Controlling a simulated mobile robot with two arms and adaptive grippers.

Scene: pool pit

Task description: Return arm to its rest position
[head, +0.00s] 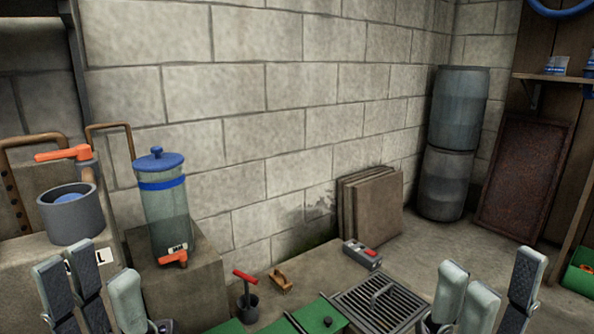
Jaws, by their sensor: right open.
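My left gripper (105,290) is at the lower left edge, fingers pointing up, with a gap between them and nothing held. My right gripper (498,290) is at the lower right, fingers pointing up and spread apart, also empty. Both stand in front of the scene. Most of both arms is below the frame, so their full pose is hidden.
A clear filter canister with blue lid (165,210) stands on a concrete block (200,285) beyond my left gripper. A grey pot (68,215) is further left. A floor grate (385,305), red-handled tool (246,277), and grey box (361,255) lie between the grippers. Barrels (445,180) stand behind.

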